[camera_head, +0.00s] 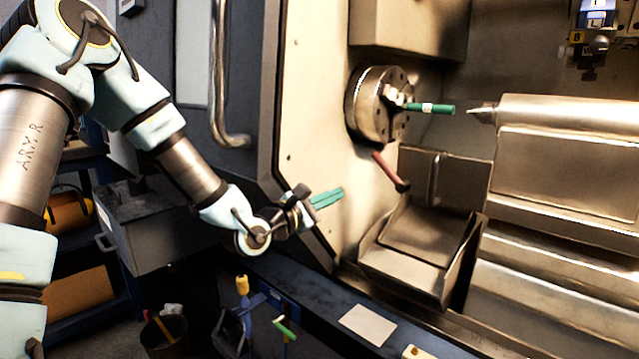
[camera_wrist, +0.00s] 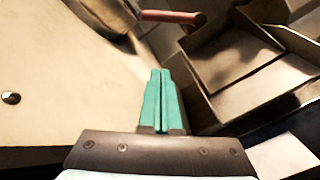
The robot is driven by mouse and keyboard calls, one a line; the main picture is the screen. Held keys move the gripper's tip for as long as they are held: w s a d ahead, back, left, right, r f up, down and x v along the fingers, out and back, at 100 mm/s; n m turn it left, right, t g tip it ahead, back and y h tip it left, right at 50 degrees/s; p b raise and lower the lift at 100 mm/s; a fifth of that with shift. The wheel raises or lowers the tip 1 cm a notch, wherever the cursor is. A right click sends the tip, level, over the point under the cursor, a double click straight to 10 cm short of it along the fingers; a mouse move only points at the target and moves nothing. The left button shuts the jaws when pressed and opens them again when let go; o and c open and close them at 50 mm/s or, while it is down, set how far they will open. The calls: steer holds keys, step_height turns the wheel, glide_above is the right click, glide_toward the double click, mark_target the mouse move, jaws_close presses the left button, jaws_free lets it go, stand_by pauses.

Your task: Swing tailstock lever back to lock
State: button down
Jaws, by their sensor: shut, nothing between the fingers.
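My gripper (camera_head: 328,198) is shut and empty, with its two teal fingers together. It is at the lathe's opening, to the left of and below the red-handled lever (camera_head: 391,171). In the wrist view my gripper (camera_wrist: 160,98) points toward the lever's red handle (camera_wrist: 172,17), with a gap between them. The tailstock (camera_head: 565,160) is at the right in the head view, with its pointed centre (camera_head: 482,112) facing the chuck (camera_head: 378,105). A green workpiece (camera_head: 432,108) sticks out of the chuck, and its right end is apart from the centre's tip.
A metal chute (camera_head: 415,265) lies below and right of the lever. The machine's door frame (camera_head: 278,120) stands close to my arm. Below are a dark ledge with a pale sheet (camera_head: 367,325), hand tools (camera_head: 243,285) and a bin (camera_head: 165,335).

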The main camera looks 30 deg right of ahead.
mark_target(390, 171)
steer(key=d+r+p, duration=0.2)
steer(key=d+r, duration=0.1)
steer(key=d, duration=0.8)
steer(key=shift+w+r, duration=0.15)
steer(key=shift+r, duration=0.15)
